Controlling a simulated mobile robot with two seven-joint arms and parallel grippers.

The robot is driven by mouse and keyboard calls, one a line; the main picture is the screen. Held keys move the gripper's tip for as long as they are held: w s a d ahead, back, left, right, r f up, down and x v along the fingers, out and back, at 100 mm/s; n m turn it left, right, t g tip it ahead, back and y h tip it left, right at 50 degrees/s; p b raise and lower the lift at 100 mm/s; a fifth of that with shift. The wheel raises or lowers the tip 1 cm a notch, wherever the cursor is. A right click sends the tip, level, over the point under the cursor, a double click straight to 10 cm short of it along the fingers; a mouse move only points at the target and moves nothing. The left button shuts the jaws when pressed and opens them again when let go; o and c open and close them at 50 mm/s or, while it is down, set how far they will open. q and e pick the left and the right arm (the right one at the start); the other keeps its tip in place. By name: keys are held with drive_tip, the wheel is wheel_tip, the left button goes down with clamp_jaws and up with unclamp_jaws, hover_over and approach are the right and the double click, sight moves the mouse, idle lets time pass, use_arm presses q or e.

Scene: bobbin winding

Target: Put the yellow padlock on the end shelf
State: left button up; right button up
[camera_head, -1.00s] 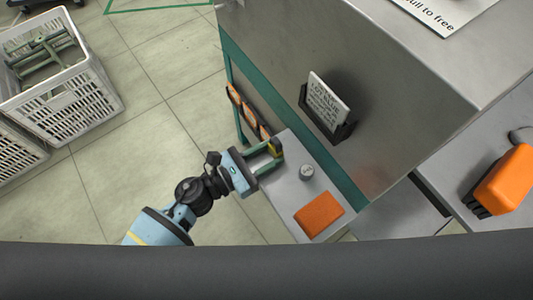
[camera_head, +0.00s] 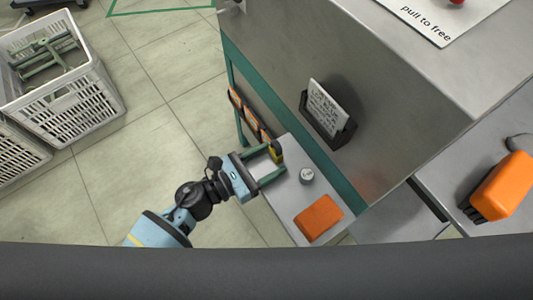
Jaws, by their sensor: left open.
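The small yellow padlock (camera_head: 276,155) stands near the far left edge of the end shelf (camera_head: 293,207), a narrow grey shelf along the side of the machine. My left gripper (camera_head: 279,162) is open, with its green fingers over the shelf. One fingertip is right beside the padlock and the other is nearer the front. I cannot tell whether the finger touches the padlock. My right gripper is not in view.
An orange block (camera_head: 318,217) and a small round metal piece (camera_head: 306,175) stand on the shelf. The machine housing (camera_head: 370,70) rises to the right, with a card holder (camera_head: 328,114) on its side. White crates (camera_head: 72,104) stand on the floor at left.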

use_arm(q)
drive_tip(key=v, duration=1.1)
drive_tip(key=shift+a+b, duration=0.45)
drive_tip(key=s+a+f+m+g+y, duration=0.1)
drive_tip(key=s+a+f+m+y, duration=0.2)
drive_tip(key=s+m, duration=0.5)
drive_tip(key=s+a+f+m+g+y, duration=0.1)
drive_tip(key=s+a+f+m+y, duration=0.3)
drive_tip(key=s+m, duration=0.5)
drive_tip(key=s+a+f+m+y, duration=0.3)
drive_tip(key=s+f+m+y, duration=0.3)
drive_tip(key=s, duration=0.6)
drive_tip(key=f+m, duration=0.1)
drive_tip(key=m, duration=0.1)
drive_tip(key=shift+a+m+g, duration=0.2)
drive_tip(key=shift+m+g, duration=0.2)
